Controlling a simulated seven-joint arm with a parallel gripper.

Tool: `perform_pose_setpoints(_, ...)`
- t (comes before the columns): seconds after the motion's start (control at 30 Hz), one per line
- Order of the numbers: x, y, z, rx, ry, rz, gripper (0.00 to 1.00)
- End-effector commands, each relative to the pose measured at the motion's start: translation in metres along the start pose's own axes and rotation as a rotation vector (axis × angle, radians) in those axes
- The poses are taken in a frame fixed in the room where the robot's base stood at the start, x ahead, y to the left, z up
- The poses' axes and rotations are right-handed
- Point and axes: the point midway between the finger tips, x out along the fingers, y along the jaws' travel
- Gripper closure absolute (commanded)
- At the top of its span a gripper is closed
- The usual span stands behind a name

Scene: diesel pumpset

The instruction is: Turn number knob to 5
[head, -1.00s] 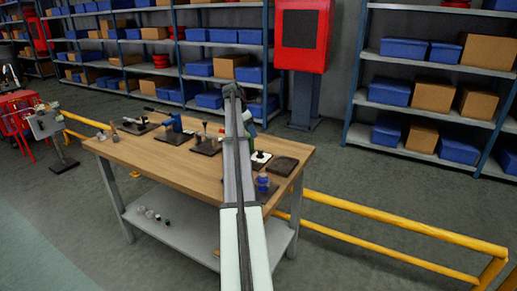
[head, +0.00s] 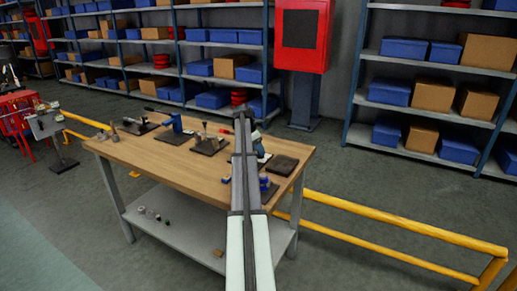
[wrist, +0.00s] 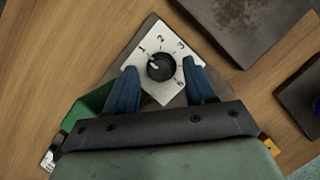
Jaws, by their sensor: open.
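In the wrist view a round black knob (wrist: 161,67) sits on a white square dial plate (wrist: 168,38). The digits 1, 2 and 3 show, and a lower-right digit looks like 5; any digit between 3 and 5 is covered by the right finger. The knob's small white mark faces upper left, toward the 1. My gripper (wrist: 162,76) is open, its blue fingers either side of the knob and apart from it. In the head view my arm largely hides my gripper, and only a bit of the white dial plate (head: 264,158) shows beside it.
The wooden workbench (head: 165,170) carries several other fixtures, including a dark plate (head: 281,165) right of the dial and a lever device (head: 208,143) to its left. A green part (wrist: 92,104) lies beside my left finger. A yellow rail (head: 400,228) runs right of the bench.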

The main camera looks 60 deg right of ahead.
Motion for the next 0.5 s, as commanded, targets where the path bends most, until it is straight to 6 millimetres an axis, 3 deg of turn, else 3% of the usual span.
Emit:
perform_pose_setpoints(0.1,-0.0001,0.0000,0.0001,0.000,0.000,0.000,0.46)
perform_pose_setpoints(0.5,-0.0003,0.0000,0.0001,0.000,0.000,0.000,0.84)
